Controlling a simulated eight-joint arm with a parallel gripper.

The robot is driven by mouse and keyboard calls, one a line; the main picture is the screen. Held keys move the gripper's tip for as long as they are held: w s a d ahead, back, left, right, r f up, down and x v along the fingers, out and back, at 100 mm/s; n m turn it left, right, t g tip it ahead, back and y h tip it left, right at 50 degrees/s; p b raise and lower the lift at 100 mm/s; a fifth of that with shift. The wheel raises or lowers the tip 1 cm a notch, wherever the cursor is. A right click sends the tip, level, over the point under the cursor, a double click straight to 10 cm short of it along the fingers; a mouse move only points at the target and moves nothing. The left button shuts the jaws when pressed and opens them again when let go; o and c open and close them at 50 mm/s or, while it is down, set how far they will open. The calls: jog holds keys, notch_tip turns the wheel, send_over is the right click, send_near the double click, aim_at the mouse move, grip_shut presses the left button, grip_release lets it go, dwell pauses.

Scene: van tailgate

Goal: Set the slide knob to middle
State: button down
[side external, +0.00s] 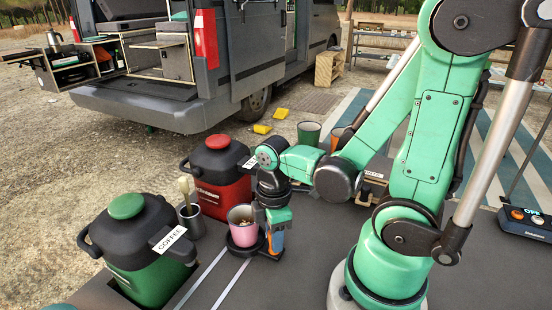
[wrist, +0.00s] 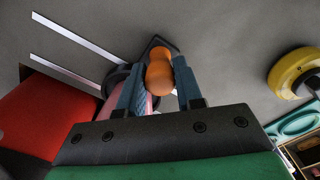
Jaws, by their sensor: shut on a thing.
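The slide knob is an orange rounded knob (wrist: 158,75) on a dark base in the wrist view. It also shows low between my fingers in the side external view (side external: 277,242). My gripper (wrist: 160,82) is shut on the knob, with one blue-grey finger on each side of it. In the side external view my gripper (side external: 275,222) points down beside a pink cup (side external: 241,222). The cup stands in a black round holder (side external: 243,250) at the upper end of two pale rails (side external: 212,275). The knob's base is partly hidden by my fingers.
A red canister (side external: 216,170) and a green canister (side external: 138,255) with a COFFEE label stand left of the cup. A grey holder with utensils (side external: 192,222) is between them. A yellow ring (wrist: 294,73) lies right in the wrist view. The deck along the rails is clear.

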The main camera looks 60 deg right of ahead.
jog(key=shift+a, duration=1.35)
jog(key=c, duration=0.6)
grip_release()
jog(key=shift+o, duration=0.2)
jog(key=shift+r, duration=0.1)
jog(key=shift+r, duration=2.7)
